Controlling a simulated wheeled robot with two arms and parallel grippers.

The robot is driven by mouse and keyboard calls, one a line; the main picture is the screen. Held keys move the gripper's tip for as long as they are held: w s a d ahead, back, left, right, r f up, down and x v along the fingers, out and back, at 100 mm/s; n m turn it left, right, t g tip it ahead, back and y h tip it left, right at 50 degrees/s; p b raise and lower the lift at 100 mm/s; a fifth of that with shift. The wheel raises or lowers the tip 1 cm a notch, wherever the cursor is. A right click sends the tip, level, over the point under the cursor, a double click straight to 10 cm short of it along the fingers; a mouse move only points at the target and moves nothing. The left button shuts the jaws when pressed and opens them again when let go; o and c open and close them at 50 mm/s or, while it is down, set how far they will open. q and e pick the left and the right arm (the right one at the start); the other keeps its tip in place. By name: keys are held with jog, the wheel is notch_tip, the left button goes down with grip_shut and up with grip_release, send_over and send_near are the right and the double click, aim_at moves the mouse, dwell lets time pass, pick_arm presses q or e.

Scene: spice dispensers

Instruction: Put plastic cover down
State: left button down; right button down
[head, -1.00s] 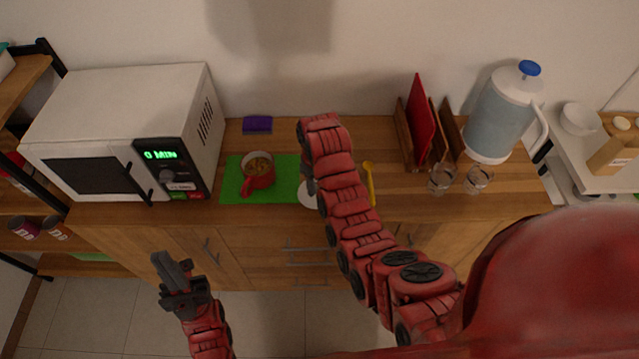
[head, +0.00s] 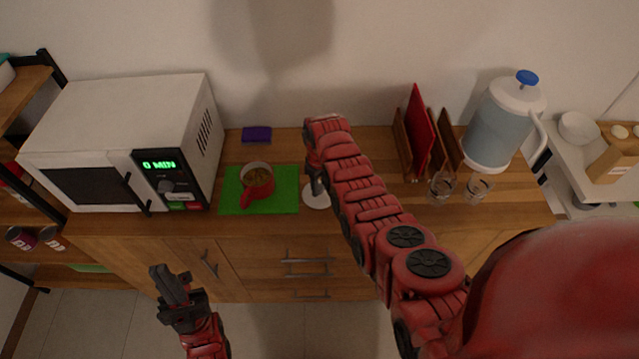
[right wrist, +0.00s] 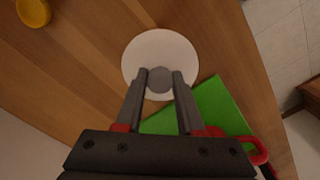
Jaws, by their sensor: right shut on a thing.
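The plastic cover is a round white disc with a grey knob; in the head view the cover (head: 314,198) shows partly under my right arm, just right of the green mat. My right gripper (head: 317,187) is shut on its knob, seen from above in the right wrist view, with the white disc (right wrist: 150,52) below the fingertips (right wrist: 160,78). I cannot tell whether the cover touches the counter. My left gripper (head: 172,284) is empty, low in front of the cabinet; its finger gap is unclear.
A red pot (head: 257,182) of food stands on the green mat (head: 230,204). The microwave (head: 120,130) is left; a wooden rack (head: 448,135), two glasses and a water jug (head: 492,130) are right. A yellow round thing (right wrist: 33,12) lies on the counter (right wrist: 70,75).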

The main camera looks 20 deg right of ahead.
jog(key=shift+f, duration=0.15)
jog(key=shift+f, duration=0.15)
jog(key=c, duration=0.5)
grip_release()
jog(key=shift+r, duration=0.25)
